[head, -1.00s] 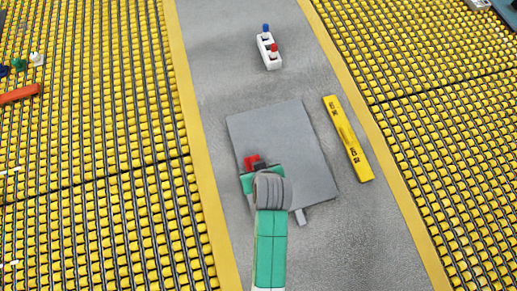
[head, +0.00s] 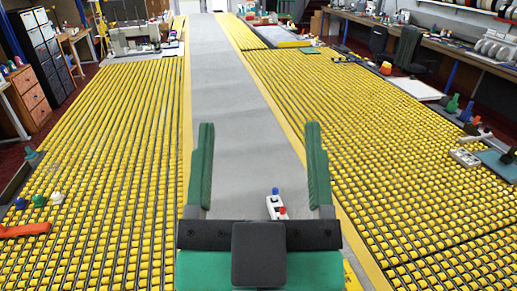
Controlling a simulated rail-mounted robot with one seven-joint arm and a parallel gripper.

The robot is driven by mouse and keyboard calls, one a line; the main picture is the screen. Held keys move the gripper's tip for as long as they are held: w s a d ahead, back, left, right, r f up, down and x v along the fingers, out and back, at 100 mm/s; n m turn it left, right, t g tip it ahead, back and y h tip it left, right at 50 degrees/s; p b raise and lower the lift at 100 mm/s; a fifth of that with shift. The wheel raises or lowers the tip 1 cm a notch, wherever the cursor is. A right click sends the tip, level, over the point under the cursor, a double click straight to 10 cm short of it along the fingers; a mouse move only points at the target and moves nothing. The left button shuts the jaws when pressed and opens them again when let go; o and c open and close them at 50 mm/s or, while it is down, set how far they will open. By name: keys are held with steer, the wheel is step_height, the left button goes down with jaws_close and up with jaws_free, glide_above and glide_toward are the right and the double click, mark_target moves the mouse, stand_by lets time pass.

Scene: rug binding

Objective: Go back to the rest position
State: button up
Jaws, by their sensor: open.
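My gripper (head: 258,125) is raised close in front of the head camera, low in the middle of the picture. Its two green fingers stand wide apart and point away from me along the grey strip (head: 222,90). The black and green gripper body hides the near part of the strip, so the grey plate there is out of sight.
A white holder (head: 274,208) with blue and red tops shows on the strip inside the right finger. A yellow piece (head: 352,278) peeks out at bottom right. Yellow roller beds flank the strip. An orange-red piece (head: 25,230) and small coloured items line the left edge. Benches stand along the back and right.

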steer(key=shift+s+r+t, duration=0.4)
steer(key=shift+s+r, duration=0.45)
steer(key=shift+r, duration=0.1)
step_height(320, 180, up, 16)
steer(key=p, duration=1.5)
steer(key=shift+a+f+p, duration=0.15)
steer(key=shift+p, duration=0.15)
